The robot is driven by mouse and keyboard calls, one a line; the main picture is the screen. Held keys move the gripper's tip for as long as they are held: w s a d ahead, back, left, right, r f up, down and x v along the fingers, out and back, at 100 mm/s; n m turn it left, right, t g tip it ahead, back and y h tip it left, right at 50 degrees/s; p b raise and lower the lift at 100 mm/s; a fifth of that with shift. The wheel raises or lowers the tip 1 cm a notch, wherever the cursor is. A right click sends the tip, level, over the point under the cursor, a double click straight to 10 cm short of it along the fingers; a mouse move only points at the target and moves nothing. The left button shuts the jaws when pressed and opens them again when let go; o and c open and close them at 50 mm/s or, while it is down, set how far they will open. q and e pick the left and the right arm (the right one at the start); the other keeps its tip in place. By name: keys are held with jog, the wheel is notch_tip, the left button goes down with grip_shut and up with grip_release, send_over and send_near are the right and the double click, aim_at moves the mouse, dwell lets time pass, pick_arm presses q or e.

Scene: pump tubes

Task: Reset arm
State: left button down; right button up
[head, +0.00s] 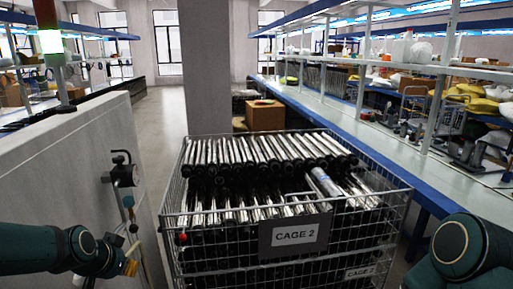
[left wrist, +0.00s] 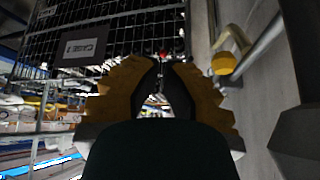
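My left arm comes in from the left edge in the head view. Its gripper (head: 131,267) shows small and yellow-tipped, in the aisle left of the cage and apart from it. In the left wrist view the left gripper (left wrist: 166,64) has two stepped yellow fingers with dark inner pads. The pads come close together at the tips and hold nothing that I can see. I cannot tell whether they touch. My right arm (head: 462,248) shows as a dark teal joint at the lower right. Its gripper is out of view.
A wire cage (head: 176,212) labelled CAGE 2 stands ahead, filled with rows of black and silver pump tubes (head: 245,152). A white panel (head: 85,160) with a black fitting (head: 123,172) stands left. A long workbench (head: 330,108) runs along the right. The far-left aisle floor is clear.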

pick_arm(q)
jog(key=s+d+f+n+g+h, duration=0.1)
jog(key=s+d+f+g+h, duration=0.15)
jog(key=d+f, duration=1.3)
jog(key=s+d+f+n+g+h, duration=0.1)
jog(key=s+d+f+n+g, duration=0.1)
jog(key=s+d+f, duration=0.7)
notch_tip(320, 180, down, 3)
jog(key=s, duration=0.2)
jog(key=shift+s+d+g, duration=0.25)
jog(key=shift+s+g, duration=0.05)
jog(key=shift+g, duration=0.05)
jog(key=shift+f, duration=0.1)
dwell(1.2)
